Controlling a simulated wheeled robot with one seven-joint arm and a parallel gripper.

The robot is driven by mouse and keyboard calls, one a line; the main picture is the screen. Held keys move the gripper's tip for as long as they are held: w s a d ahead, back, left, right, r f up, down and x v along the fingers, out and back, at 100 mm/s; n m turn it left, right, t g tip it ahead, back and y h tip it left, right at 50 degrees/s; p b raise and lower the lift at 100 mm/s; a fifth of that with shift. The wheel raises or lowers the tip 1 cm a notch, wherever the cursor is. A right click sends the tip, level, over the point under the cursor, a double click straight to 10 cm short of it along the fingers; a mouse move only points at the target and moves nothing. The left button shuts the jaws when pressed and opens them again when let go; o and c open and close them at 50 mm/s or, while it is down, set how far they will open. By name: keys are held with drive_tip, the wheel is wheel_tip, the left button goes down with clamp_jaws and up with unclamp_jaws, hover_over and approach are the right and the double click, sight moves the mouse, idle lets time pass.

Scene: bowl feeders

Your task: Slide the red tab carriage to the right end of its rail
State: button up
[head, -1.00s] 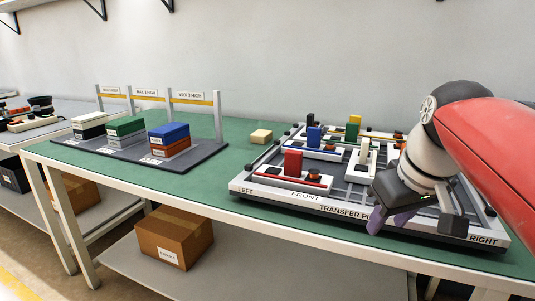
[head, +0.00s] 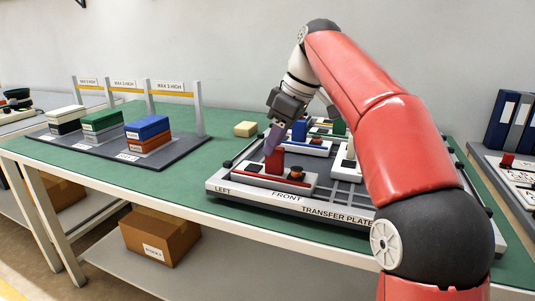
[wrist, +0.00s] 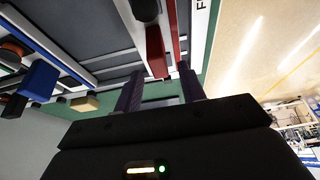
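The red tab (head: 274,160) stands upright on a white rail base (head: 246,180) at the front left of the transfer plate (head: 225,186). It sits near the middle of that base, left of a dark orange knob (head: 296,172). My gripper (head: 271,141) reaches down over the red tab, its purple fingers at the tab's top. In the wrist view, my gripper (wrist: 160,70) is open, fingers apart. The red tab (wrist: 156,52) lies ahead, lined up with the gap between them. Whether the fingers touch it, I cannot tell.
A blue tab (head: 300,130) and a green tab (head: 339,127) stand behind on other rails. A yellow block (head: 245,129) lies on the green table. Stacked boxes (head: 148,127) stand at left.

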sight(269, 172)
drive_tip(key=x, duration=0.4)
drive_tip(key=shift+f+b, duration=0.15)
drive_tip(key=shift+b, duration=0.2)
clamp_jaws()
